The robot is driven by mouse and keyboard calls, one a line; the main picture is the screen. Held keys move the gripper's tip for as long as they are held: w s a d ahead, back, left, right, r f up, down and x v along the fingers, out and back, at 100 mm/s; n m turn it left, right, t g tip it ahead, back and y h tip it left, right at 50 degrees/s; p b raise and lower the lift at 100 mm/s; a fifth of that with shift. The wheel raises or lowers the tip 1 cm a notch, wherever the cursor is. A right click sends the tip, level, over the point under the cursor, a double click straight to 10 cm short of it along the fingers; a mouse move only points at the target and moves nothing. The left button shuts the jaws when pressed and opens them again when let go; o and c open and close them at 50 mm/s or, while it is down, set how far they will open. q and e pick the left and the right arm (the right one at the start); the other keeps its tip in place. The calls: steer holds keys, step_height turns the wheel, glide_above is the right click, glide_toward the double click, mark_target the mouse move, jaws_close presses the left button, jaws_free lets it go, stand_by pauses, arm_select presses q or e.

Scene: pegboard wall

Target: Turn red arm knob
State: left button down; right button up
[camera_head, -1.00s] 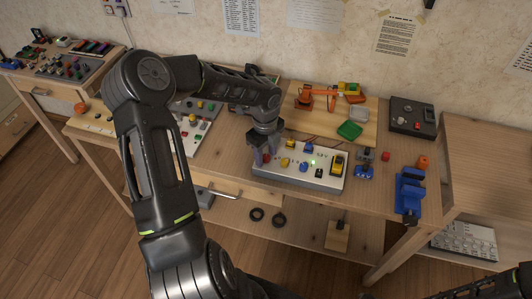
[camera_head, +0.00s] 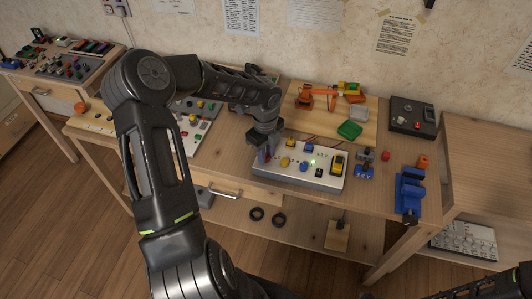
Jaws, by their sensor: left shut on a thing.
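The control panel (camera_head: 316,180) is a pale box on the workbench with several coloured knobs and buttons and a lit green light. My left gripper (camera_head: 264,158) points down at the panel's left end. It is shut on the red knob (camera_head: 268,158), which is mostly hidden by the fingers. A small orange robot arm (camera_head: 307,97) stands on a wooden board behind the panel, its boom reaching right. Part of my right arm shows in the bottom right corner; its gripper is out of view.
Yellow and blue knobs sit close to the gripper on the panel. A green tray (camera_head: 349,130) lies behind it. A blue vise (camera_head: 409,192) stands at the right front edge, and a dark box (camera_head: 411,117) at the back right.

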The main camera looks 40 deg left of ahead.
arm_select(q)
steer(key=shift+n+b, duration=0.3)
steer(key=shift+n, duration=0.2)
steer(key=n+b, duration=0.3)
steer(key=n, duration=0.2)
steer(key=shift+w+d+f, duration=0.1)
steer(key=shift+f, duration=0.05)
steer(key=n+b, duration=0.2)
steer(key=n, duration=0.1)
steer(key=shift+n, duration=0.3)
steer(key=shift+n+b, duration=0.75)
steer(key=shift+n, duration=0.45)
steer(key=shift+r, duration=0.2)
steer(key=c, duration=1.2)
jaws_free()
